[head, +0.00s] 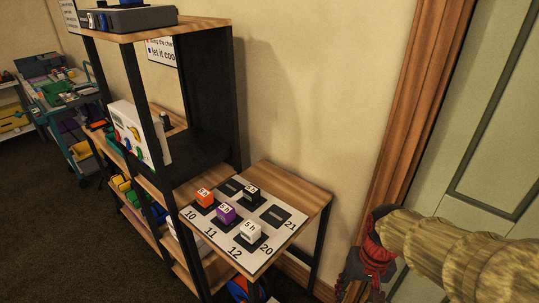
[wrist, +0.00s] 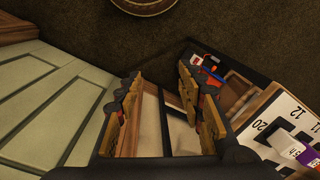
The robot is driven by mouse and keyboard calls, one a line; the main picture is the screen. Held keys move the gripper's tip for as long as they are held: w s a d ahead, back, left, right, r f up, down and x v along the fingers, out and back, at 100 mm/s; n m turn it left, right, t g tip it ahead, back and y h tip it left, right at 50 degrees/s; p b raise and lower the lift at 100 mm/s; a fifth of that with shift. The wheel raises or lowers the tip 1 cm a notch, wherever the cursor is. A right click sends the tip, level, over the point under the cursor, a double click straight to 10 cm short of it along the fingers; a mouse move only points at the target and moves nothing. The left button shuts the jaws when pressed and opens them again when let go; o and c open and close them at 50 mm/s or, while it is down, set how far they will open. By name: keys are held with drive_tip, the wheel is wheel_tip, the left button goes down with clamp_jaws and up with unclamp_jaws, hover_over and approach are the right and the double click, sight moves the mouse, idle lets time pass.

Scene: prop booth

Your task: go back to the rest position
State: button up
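My gripper (head: 358,278) hangs at the lower right of the head view, to the right of the small wooden table (head: 315,198) and apart from it. In the wrist view my gripper (wrist: 160,80) has its two fingers spread, with a clear gap and nothing held between them. The table bears a white numbered board (head: 258,262). On the board stand an orange block (head: 204,197), a purple block (head: 226,214), a black block (head: 250,195) and a white block (head: 250,232). Two dark pads on the board are bare.
A shelf unit (head: 205,130) adjoins the table on the left, with a white device (head: 128,132) on it. A wooden door frame (head: 412,110) and green door (head: 490,140) are at the right. A cart (head: 62,100) stands far left. Dark floor (head: 45,205) is open at lower left.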

drive_tip(key=s+r+t, duration=0.2)
drive_tip(key=s+r, duration=0.1)
drive_tip(key=r, duration=0.4)
drive_tip(key=s+a+r+n+t+p, duration=0.1)
drive_tip(key=s+r+t, duration=0.2)
drive_tip(key=r, duration=0.5)
drive_tip(key=shift+s+a+r+n+t+h, duration=0.15)
drive_tip(key=shift+s+a+n+t+h, duration=0.1)
drive_tip(key=shift+n+t+h, duration=0.05)
